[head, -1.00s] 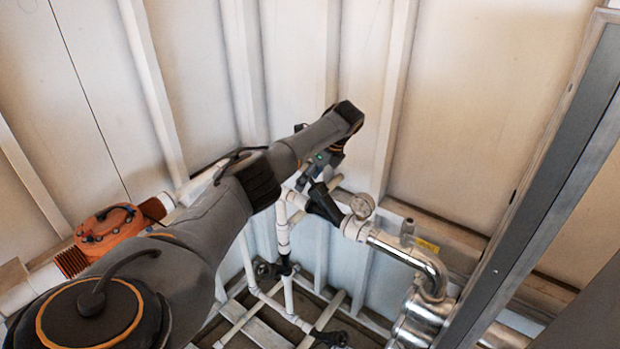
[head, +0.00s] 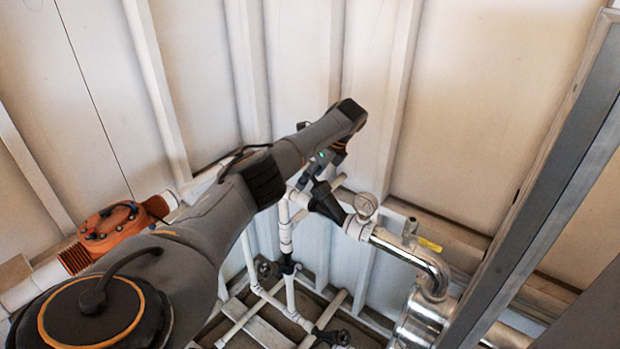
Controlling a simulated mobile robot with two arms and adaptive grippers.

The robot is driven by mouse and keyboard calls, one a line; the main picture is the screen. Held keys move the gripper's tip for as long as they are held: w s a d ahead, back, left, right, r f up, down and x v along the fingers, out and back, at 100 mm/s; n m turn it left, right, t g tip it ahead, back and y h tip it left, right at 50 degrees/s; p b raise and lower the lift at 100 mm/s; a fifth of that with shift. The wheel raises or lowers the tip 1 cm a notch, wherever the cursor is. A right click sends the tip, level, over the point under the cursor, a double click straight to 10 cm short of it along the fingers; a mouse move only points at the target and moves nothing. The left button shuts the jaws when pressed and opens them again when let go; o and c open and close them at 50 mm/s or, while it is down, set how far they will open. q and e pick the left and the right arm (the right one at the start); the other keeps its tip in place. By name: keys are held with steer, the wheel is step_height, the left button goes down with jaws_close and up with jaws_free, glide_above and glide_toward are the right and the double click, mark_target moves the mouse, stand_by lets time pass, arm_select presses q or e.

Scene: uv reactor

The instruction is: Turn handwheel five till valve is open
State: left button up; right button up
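My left arm reaches in from the left across the pipes. Its gripper (head: 318,167) points down at a black fitting (head: 326,202) on the white pipe, close to a round gauge (head: 365,205). The fingers are small and partly hidden behind the wrist, so I cannot tell whether they are open, shut or touching anything. Two black handwheel-like parts show low on the pipework, one at the left (head: 268,271) and one at the bottom (head: 334,338). No number is readable, so I cannot tell which wheel is five. My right gripper is out of view.
A shiny metal pipe (head: 410,254) bends down to the right of the gauge, with a yellow handle or tag (head: 429,244) beside it. An orange pipe unit (head: 110,226) is at left. A grey metal beam (head: 540,185) crosses the right side. Ribbed white walls stand behind.

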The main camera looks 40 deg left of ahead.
arm_select(q)
steer(key=v, duration=1.1)
steer(key=shift+r, duration=0.25)
steer(key=shift+s+f, duration=0.15)
